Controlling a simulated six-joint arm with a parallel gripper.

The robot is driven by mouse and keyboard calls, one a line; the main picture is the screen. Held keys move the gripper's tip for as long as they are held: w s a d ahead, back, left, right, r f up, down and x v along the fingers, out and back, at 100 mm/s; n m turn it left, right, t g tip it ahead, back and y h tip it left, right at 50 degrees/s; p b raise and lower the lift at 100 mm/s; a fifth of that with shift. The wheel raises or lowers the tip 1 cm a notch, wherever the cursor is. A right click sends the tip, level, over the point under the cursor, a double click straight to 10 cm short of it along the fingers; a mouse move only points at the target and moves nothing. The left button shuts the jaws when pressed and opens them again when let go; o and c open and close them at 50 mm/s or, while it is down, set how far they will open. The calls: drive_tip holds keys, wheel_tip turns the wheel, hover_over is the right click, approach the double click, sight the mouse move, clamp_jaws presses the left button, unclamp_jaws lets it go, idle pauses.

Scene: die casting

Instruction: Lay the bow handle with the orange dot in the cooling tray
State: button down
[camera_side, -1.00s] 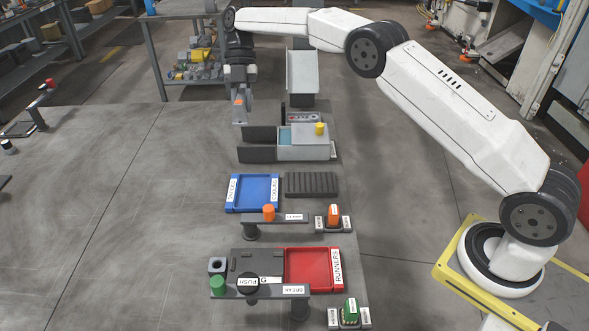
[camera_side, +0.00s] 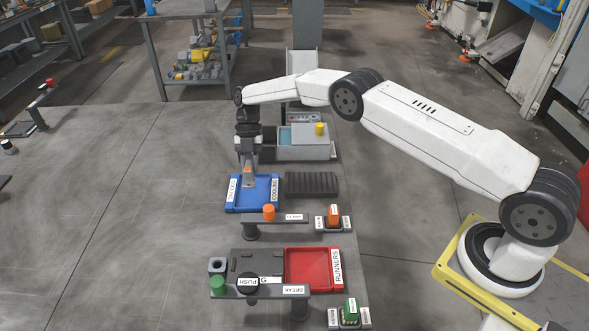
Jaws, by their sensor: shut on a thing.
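My gripper (camera_side: 248,163) is shut on the bow handle (camera_side: 248,180), a small grey part with an orange dot near my fingertips. The handle hangs down over the blue cooling tray (camera_side: 232,207), which carries a COOLING label on its right edge. The handle's lower end is at or just above the tray floor; I cannot tell whether it touches. My gripper covers part of the tray's back edge. The rest of the visible tray looks empty.
A dark ribbed block (camera_side: 312,184) stands right of the cooling tray. An orange-knobbed lever bar (camera_side: 285,218) lies in front of it. A grey bath with teal inside (camera_side: 303,152) stands behind. A red RUNNERS tray (camera_side: 306,268) and a green-knobbed bar (camera_side: 270,291) are nearer.

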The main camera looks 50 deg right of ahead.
sight(253, 200)
drive_tip(key=shift+f, duration=0.2)
drive_tip(key=shift+f, duration=2.95)
drive_tip(key=shift+f, duration=0.85)
drive_tip(key=shift+c, duration=0.6)
unclamp_jaws()
drive_tip(key=shift+f, duration=0.1)
drive_tip(key=shift+r, duration=4.1)
